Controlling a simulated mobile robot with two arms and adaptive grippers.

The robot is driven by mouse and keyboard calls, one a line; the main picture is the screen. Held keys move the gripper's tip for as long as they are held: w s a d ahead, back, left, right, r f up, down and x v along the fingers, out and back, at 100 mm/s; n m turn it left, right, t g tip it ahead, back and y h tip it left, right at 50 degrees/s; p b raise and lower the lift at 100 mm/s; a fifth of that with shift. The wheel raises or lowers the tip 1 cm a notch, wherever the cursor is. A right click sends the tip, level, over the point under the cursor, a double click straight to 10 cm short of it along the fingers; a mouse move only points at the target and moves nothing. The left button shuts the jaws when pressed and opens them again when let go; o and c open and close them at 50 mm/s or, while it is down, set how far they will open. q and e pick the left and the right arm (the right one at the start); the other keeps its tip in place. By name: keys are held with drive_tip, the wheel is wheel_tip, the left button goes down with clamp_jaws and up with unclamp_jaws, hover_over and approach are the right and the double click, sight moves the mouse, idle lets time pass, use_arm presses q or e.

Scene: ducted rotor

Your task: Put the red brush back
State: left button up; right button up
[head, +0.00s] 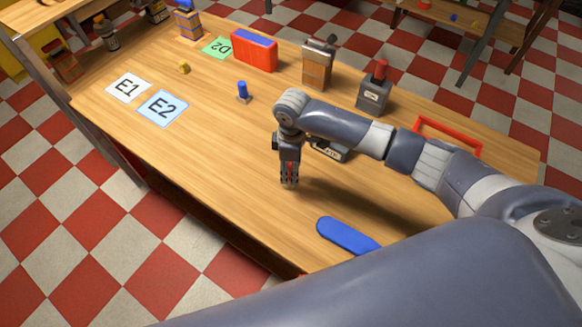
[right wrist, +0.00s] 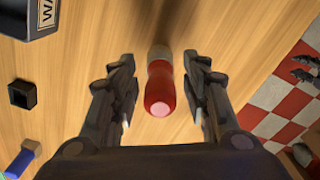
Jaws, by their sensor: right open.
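The red-handled piece, which I take for the red brush (right wrist: 160,85), is on the wooden table between my right gripper's fingers in the right wrist view. Its rounded pinkish end faces the camera and a grey part shows at its far end; I see no bristles. It seems to stand upright. My right gripper (head: 289,182) points down over the table, open, with a finger on each side of the piece and gaps between. It also shows in the right wrist view (right wrist: 163,98). Another red-handled item (head: 380,70) stands in a grey labelled block (head: 373,95). My left gripper is out of view.
A dark labelled box (head: 328,151) is partly behind my arm. A small black square socket (right wrist: 22,94) is beside it. A blue peg (head: 242,91), mats E1 (head: 118,95) and E2 (head: 150,115), a red box (head: 254,58) and a blue paddle (head: 345,235) lie around. Left-front table is clear.

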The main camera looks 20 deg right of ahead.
wheel_tip(320, 180, up, 12)
drive_tip(key=shift+f+b, duration=0.15)
drive_tip(key=shift+b, duration=0.65)
